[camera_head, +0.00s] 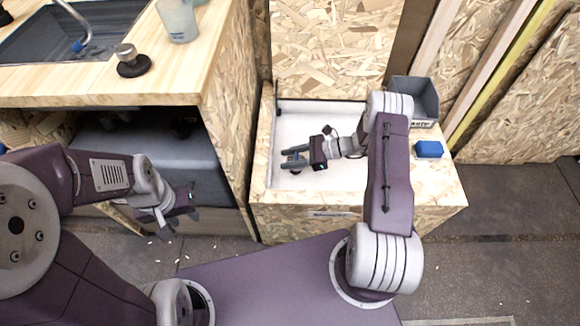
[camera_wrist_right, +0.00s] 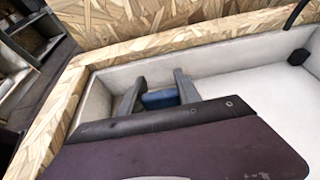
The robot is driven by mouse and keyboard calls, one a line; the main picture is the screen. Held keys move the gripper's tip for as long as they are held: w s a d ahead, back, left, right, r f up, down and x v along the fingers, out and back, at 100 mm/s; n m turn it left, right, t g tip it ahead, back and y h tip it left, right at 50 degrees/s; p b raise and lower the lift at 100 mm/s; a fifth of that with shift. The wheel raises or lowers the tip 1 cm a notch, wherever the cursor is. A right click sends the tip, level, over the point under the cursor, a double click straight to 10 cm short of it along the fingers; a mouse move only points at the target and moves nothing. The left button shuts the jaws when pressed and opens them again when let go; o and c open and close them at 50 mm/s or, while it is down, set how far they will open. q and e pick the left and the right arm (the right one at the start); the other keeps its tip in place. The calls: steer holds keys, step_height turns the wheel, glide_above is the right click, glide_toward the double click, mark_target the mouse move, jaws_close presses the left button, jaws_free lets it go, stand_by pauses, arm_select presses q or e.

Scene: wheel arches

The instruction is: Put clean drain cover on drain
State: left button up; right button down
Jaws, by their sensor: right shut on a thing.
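My right gripper (camera_head: 290,160) is low inside the white basin (camera_head: 345,110) in the wooden bench. In the right wrist view its two grey fingers (camera_wrist_right: 160,97) are on either side of a small blue piece (camera_wrist_right: 160,99), mostly hidden behind the gripper body. I cannot tell whether this piece is the drain cover. A dark round spot (camera_head: 296,169) shows on the basin floor just under the fingers; it may be the drain, partly hidden. My left gripper (camera_head: 178,222) is empty, with its fingers apart, in front of the cabinet at left.
A blue sponge (camera_head: 429,149) lies on the bench's right rim, by a grey bin (camera_head: 416,97). The wooden counter (camera_head: 100,85) at left holds a sink (camera_head: 60,35), a black disc with a metal knob (camera_head: 131,64) and a translucent container (camera_head: 178,20). Pale bits litter the floor.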

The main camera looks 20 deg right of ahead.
mark_target(288, 170)
steer(key=shift+a+f, duration=0.1)
steer(key=shift+a, duration=0.1)
steer(key=shift+f+b, duration=1.3)
steer(key=shift+f, duration=0.85)
steer(key=c, duration=0.9)
jaws_free()
steer(key=shift+o, duration=0.2)
